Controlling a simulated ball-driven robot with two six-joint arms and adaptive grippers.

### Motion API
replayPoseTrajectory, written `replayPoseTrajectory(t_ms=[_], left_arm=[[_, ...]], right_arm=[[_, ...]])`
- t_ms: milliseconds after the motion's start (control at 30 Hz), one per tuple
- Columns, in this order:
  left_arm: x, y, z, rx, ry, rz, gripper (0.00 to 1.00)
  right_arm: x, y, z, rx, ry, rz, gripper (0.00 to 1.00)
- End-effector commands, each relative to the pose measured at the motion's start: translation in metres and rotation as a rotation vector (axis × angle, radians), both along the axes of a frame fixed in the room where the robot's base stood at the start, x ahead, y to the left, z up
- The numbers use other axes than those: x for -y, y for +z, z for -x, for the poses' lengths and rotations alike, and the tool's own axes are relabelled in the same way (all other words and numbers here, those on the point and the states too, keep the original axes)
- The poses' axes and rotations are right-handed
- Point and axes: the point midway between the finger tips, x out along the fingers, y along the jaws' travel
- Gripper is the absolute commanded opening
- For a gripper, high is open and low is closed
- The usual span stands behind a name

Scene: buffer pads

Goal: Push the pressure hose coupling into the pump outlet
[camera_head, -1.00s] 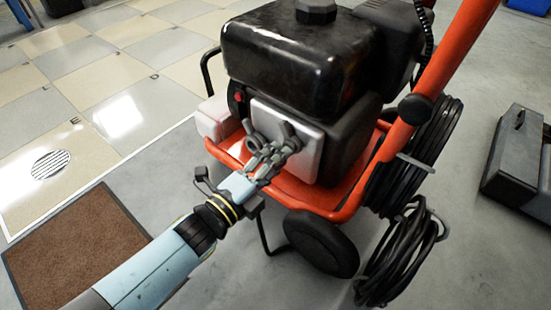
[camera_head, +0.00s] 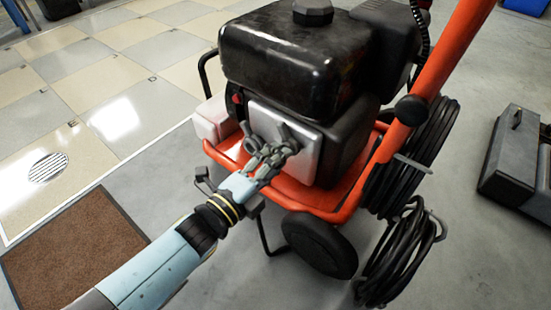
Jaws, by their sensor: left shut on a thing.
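The pressure washer's black engine block (camera_head: 300,60) sits on an orange frame (camera_head: 310,195) with a pale silver panel (camera_head: 305,148) on its near side. My left gripper (camera_head: 268,148) reaches in from the lower left and is at this panel. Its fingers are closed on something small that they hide. The hose coupling and the pump outlet cannot be made out behind the fingers. Black hose (camera_head: 398,262) hangs in coils at the frame's right side. My right gripper is not in view.
The frame's wheel (camera_head: 320,245) stands below the panel, and its orange handle (camera_head: 450,60) rises at the right. A brown mat (camera_head: 75,250) lies at lower left. A dark grey case (camera_head: 518,165) is at far right.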

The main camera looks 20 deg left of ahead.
Motion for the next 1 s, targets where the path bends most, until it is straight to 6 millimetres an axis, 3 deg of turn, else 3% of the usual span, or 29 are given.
replayPoseTrajectory(t_ms=[433, 467, 667, 1000], left_arm=[[0.0014, 0.0002, -0.0040, 0.000, 0.000, 0.000, 0.00], [0.0014, 0.0002, -0.0040, 0.001, 0.000, 0.000, 0.26], [0.0014, 0.0002, -0.0040, 0.000, 0.000, 0.000, 0.52], [-0.0004, -0.0006, 0.0011, -0.001, 0.000, 0.000, 0.52]], right_arm=[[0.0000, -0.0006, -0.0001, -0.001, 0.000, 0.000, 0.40], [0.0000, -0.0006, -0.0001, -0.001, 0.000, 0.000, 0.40], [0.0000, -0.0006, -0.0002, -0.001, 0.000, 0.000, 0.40], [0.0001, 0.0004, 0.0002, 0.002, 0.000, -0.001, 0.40]])
